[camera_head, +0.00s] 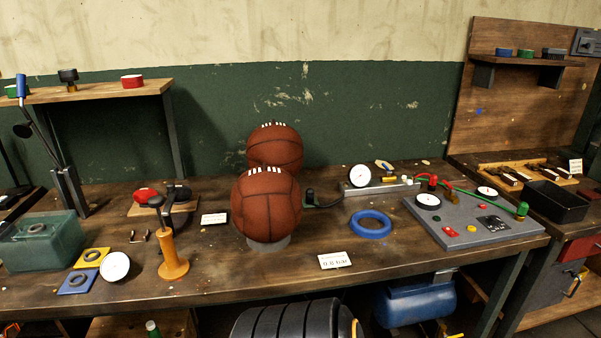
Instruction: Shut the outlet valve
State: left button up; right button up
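I cannot tell for sure which fitting is the outlet valve. A grey panel (470,222) at the right of the bench carries gauges, red and yellow buttons and hoses. A red-topped fitting (433,182) stands at its back left corner, where a red and a green hose run. A green fitting (522,210) sits at its right edge. Behind it, a metal manifold (372,189) with a white gauge (360,175) and a small brass fitting (391,175) lies on the bench. The fittings are too small to tell open from shut. Neither gripper is in view.
Two brown leather balls (266,204) stand mid-bench, one behind the other. A blue ring (370,224) and a white card (334,260) lie in front of the manifold. A black ribbed object (290,320) and a blue tank (416,302) are below.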

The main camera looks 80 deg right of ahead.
aim_at(452, 190)
jog(key=z, duration=3.85)
